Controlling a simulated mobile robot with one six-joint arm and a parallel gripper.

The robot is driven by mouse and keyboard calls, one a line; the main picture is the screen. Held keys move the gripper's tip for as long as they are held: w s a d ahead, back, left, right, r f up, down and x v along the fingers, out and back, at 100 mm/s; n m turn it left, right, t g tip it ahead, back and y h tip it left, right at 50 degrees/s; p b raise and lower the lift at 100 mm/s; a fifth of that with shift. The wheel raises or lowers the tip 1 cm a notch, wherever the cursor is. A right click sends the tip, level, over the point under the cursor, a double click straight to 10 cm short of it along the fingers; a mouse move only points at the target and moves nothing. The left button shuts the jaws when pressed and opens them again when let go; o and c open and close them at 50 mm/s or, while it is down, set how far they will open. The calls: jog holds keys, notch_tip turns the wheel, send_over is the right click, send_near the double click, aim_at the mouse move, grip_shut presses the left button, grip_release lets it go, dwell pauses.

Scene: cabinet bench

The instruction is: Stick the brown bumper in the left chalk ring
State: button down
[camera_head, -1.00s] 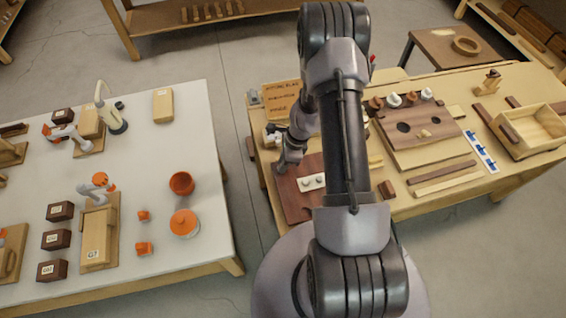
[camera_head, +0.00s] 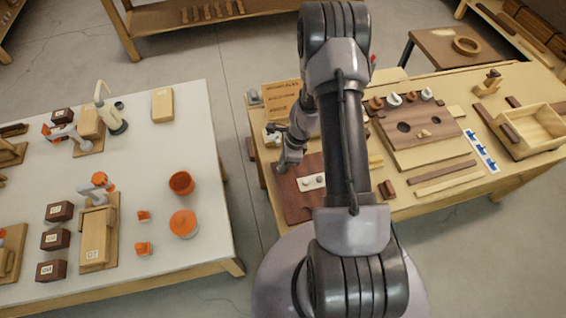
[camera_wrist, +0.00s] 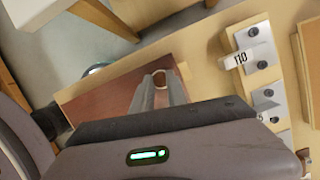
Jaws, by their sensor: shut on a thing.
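My gripper (camera_wrist: 159,88) is shut on a small brown thing, which I take to be the brown bumper (camera_wrist: 160,77); only a little of it shows between the fingertips. In the wrist view the fingers are over a dark red-brown board (camera_wrist: 110,92). In the head view my gripper (camera_head: 284,164) is low at the left part of the same board (camera_head: 297,207), left of a pale strip with two round spots (camera_head: 312,181). I cannot tell whether the bumper touches the board. I cannot make out any chalk ring; my arm and gripper cover part of the board.
Pale plates with dark round spots (camera_wrist: 254,45) are right of the fingers in the wrist view. In the head view a board with holes (camera_head: 420,130), a blue-marked strip (camera_head: 482,151) and an open wooden box (camera_head: 530,130) are to the right. A white table (camera_head: 150,180) is left, across a gap.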

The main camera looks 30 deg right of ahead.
jog(key=shift+s, duration=0.1)
jog(key=c, duration=1.2)
grip_release()
jog(key=shift+c, duration=0.2)
jog(key=shift+o, duration=0.4)
jog(key=shift+o, duration=1.1)
jog(key=shift+r, duration=0.1)
jog(key=shift+w+d+r+p, duration=0.1)
jog(key=shift+w+r+p, duration=0.1)
jog(key=shift+r+p, duration=0.6)
notch_tip(320, 180, up, 6)
jog(key=p, duration=0.4)
jog(key=shift+s, duration=0.1)
jog(key=shift+f, duration=0.1)
